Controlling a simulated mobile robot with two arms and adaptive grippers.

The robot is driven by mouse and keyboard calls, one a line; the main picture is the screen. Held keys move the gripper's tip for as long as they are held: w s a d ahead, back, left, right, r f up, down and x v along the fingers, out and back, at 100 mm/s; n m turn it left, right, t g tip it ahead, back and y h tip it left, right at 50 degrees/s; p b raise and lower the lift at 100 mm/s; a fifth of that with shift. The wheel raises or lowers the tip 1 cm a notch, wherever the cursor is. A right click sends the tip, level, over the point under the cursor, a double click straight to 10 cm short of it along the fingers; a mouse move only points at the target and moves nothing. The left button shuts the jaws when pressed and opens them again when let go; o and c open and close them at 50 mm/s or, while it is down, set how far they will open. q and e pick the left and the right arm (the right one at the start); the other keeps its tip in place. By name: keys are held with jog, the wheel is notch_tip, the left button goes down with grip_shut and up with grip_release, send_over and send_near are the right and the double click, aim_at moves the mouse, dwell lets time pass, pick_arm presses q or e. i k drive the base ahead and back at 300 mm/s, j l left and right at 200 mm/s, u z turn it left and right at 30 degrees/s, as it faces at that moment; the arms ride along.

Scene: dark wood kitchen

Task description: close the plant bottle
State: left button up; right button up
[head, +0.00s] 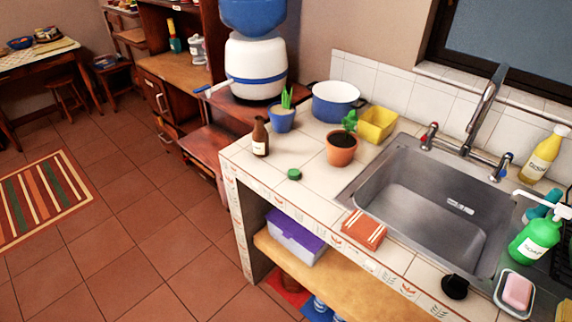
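A small brown bottle (260,137) with a pale label stands upright on the white tiled counter, near its left end. No cap shows clearly on its narrow top. A round green lid-like piece (294,174) lies flat on the tiles in front of the bottle and to its right, apart from it. Neither of my grippers is in view.
Behind the bottle stand a blue pot with a plant (282,118) and a blue-and-white cooking pot (335,103). A terracotta plant pot (341,150) and yellow container (377,123) are to the right, beside the sink (435,205). Tiles around the green piece are clear.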

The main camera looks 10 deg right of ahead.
aim_at(260, 141)
jog(key=i+j+z, duration=0.1)
jog(key=z, duration=0.25)
jog(key=j+z, duration=0.2)
jog(key=z, duration=0.2)
jog(key=i+j+z, duration=0.1)
jog(key=z, duration=0.25)
jog(key=j+z, duration=0.3)
jog(key=j, duration=0.95)
jog(key=j+z, duration=0.25)
jog(key=j, duration=1)
jog(key=k, duration=0.05)
